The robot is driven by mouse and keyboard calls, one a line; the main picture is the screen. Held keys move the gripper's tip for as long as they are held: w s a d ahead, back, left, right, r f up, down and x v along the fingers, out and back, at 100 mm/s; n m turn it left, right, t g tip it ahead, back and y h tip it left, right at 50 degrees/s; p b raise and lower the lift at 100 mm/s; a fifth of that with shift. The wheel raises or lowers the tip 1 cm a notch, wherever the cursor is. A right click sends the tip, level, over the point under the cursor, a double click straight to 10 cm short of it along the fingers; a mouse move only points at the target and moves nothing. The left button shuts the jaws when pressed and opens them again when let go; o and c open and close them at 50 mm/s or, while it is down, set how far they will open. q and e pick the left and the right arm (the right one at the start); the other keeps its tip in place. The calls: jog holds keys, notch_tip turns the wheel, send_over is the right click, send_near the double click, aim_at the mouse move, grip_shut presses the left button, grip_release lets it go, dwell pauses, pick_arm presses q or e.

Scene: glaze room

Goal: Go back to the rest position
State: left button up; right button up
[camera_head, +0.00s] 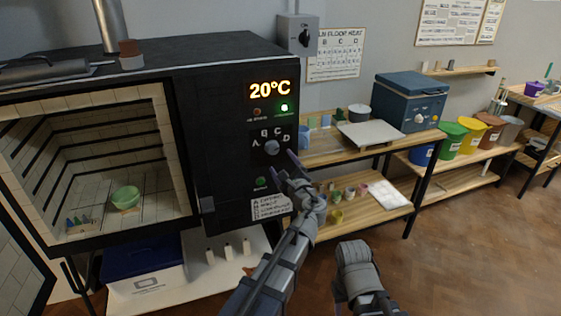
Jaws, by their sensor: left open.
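My left gripper (283,167) is open and empty in front of the kiln's control panel, close to the rotary dial (272,147). The dial has the letters A, B, C and D around it. I cannot tell whether a fingertip touches the panel. The black kiln (228,97) shows 20°C on its display (270,91), and a green lamp (284,107) is lit. A link of my right arm shows at the bottom middle; its gripper is not in view.
The kiln door stands open. A green bowl (126,197) and small cones (78,220) are inside. Right of the kiln, a wooden shelf unit (330,157) holds pots and a pale slab (370,134). Coloured buckets (470,137) stand farther right. The wooden floor (470,250) at lower right is clear.

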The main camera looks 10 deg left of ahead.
pick_arm(q)
jog(key=s+d+f+n+g+h+p, duration=0.25)
jog(key=s+f+n+g, duration=0.65)
jog(key=s+f+n, duration=0.45)
jog(key=s+d+f+n+g+h, duration=0.1)
jog(key=s+d+f+g+h, duration=0.2)
jog(key=s+d, duration=0.2)
jog(key=s+d+f+n+g+h, duration=0.2)
jog(key=s+d, duration=0.3)
jog(key=s, duration=0.6)
jog(key=shift+s+f+g+h, duration=0.25)
jog(key=shift+f+g+h, duration=0.15)
jog(key=shift+g+h, duration=0.25)
